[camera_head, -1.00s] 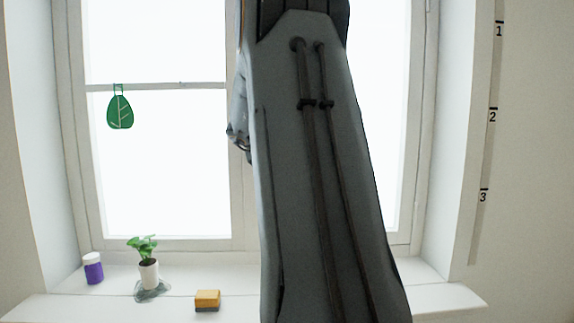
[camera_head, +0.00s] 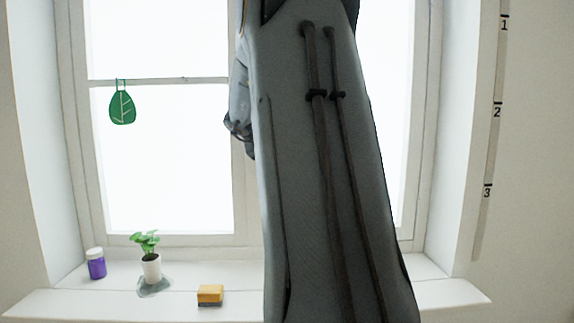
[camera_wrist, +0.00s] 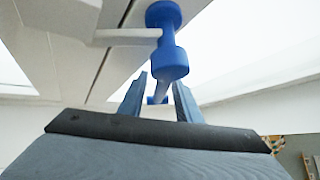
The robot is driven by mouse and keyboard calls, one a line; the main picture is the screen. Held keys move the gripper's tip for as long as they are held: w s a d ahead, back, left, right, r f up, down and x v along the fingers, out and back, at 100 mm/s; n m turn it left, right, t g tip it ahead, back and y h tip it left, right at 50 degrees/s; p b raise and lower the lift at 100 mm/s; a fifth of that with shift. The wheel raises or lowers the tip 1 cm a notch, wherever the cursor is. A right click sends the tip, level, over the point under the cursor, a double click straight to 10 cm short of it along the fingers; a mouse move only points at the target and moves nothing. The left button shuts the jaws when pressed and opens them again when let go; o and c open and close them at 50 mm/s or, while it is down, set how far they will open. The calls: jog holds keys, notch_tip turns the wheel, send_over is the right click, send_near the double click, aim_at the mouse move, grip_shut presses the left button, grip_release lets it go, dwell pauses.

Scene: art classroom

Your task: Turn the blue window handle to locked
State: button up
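The blue window handle (camera_wrist: 168,62) shows at the top middle of the wrist view, mounted by the white window frame, with a pale bar reaching left from it. My gripper (camera_wrist: 160,82) shows below it, its two fingers apart with a gap between them. The handle's lower blue end is close to the fingertips, nearer the right one. A small blue piece and a pale rod show between the fingers. I cannot tell whether the fingers touch the handle. In the head view my arm hides the handle and most of the gripper.
A green leaf ornament (camera_head: 122,107) hangs on the left pane. A numbered strip (camera_head: 490,150) is on the right wall.

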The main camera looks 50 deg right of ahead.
jog(key=b+v, duration=0.1)
jog(key=v, duration=0.4)
jog(key=shift+a+r, duration=0.2)
jog(key=shift+a, duration=0.05)
